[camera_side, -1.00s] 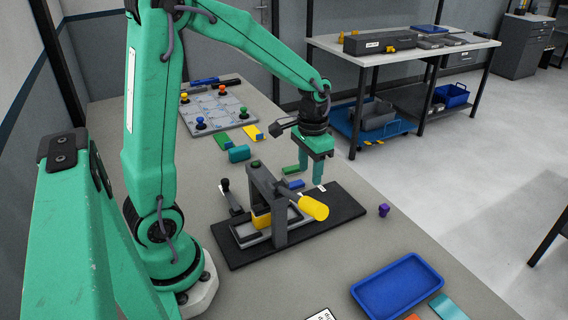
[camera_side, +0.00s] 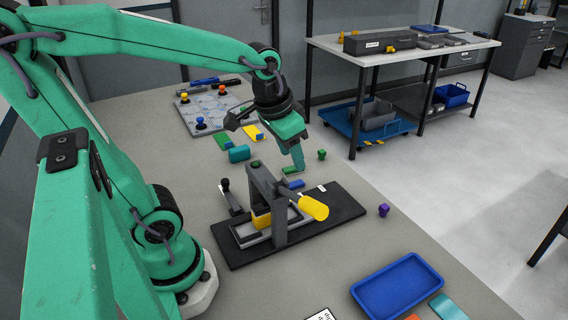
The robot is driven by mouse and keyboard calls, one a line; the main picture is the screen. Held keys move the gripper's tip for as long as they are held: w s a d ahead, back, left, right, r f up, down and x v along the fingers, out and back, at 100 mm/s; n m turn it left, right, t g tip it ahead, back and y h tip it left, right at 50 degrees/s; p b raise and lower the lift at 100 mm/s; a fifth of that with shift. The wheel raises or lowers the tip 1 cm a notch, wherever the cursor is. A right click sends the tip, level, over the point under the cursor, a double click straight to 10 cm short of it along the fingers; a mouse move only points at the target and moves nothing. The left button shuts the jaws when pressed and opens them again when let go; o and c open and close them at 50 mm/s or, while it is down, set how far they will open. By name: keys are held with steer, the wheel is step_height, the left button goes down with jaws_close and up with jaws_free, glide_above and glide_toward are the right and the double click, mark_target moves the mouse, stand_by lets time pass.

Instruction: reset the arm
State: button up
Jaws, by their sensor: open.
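My green arm reaches from the left over the grey table. My gripper (camera_side: 298,163) is open and tilted, seen nearly edge-on, so the gap between its fingers is hard to see. Its tips are above the table behind the press, close to a flat green block (camera_side: 291,171) in the picture. No object shows held in it. The dark clamp press (camera_side: 265,195) with its yellow handle (camera_side: 313,208) stands on a black base plate (camera_side: 345,205) in front of the gripper. A yellow block (camera_side: 261,218) sits under the press.
A blue tray (camera_side: 398,287) lies at the front right. A purple piece (camera_side: 384,210) and a small green piece (camera_side: 322,155) stand on the table. Behind are a teal cylinder (camera_side: 239,154), a yellow block (camera_side: 253,133) and a board with coloured knobs (camera_side: 207,112).

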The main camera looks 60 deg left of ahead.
steer(key=shift+t, duration=0.8)
steer(key=s, duration=0.1)
steer(key=s+d+r, duration=0.1)
steer(key=s, duration=0.1)
steer(key=s+r, duration=0.1)
steer(key=shift+s+d, duration=0.15)
steer(key=shift+d, duration=0.1)
steer(key=shift+s+d+r+t, duration=0.1)
steer(key=shift+s+t, duration=0.05)
steer(key=shift+s, duration=0.25)
steer(key=shift+s+d+r+t, duration=0.1)
steer(key=shift+s+t, duration=0.05)
steer(key=shift+s, duration=0.25)
